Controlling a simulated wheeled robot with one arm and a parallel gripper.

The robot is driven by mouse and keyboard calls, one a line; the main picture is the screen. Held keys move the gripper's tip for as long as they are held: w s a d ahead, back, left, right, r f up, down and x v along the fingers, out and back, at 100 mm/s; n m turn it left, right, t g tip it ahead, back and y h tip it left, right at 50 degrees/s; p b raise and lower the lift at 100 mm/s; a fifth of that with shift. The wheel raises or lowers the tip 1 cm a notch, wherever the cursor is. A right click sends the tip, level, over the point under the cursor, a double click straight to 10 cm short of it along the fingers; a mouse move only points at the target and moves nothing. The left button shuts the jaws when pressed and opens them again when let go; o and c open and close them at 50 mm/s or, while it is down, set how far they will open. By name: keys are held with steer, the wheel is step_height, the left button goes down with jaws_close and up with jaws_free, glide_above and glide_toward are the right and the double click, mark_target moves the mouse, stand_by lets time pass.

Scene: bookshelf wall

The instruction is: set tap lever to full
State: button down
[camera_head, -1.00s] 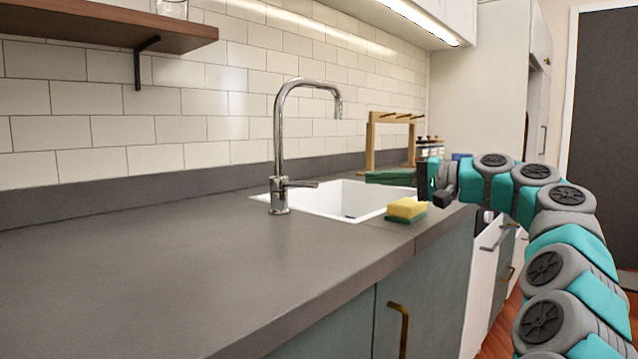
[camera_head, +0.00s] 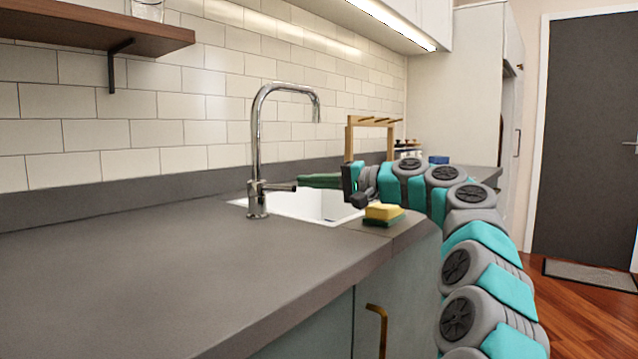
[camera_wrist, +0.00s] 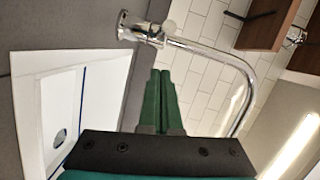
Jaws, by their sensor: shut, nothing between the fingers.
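In the wrist view the tap body (camera_wrist: 140,32) lies sideways at the top, with the spout running right and down. My gripper (camera_head: 300,181) has green fingers, shut and empty, over the sink. In the head view its fingertips overlap the lever's end; I cannot tell whether they touch. In the wrist view the fingertips (camera_wrist: 161,72) point toward the tap body.
The white sink (camera_head: 310,207) lies below my gripper. A yellow and green sponge (camera_head: 383,213) sits at the sink's front right. A wooden rack (camera_head: 348,140) stands behind my arm. A wooden shelf (camera_head: 90,32) is at upper left. The left counter is clear.

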mark_target(272, 189)
steer(key=shift+s+a+f+b, duration=0.2)
steer(key=shift+s+a, duration=0.25)
steer(key=shift+s, duration=0.15)
steer(key=shift+s+a+f+b, duration=0.1)
steer(key=shift+s+a+f, duration=0.05)
steer(key=shift+s+a, duration=0.4)
steer(key=shift+s, duration=0.2)
steer(key=shift+s+r+m+t, duration=0.1)
steer(key=shift+s+m+t, duration=0.05)
steer(key=shift+m+t, duration=0.2)
steer(key=shift+a+b, duration=0.1)
steer(key=shift+b, duration=0.2)
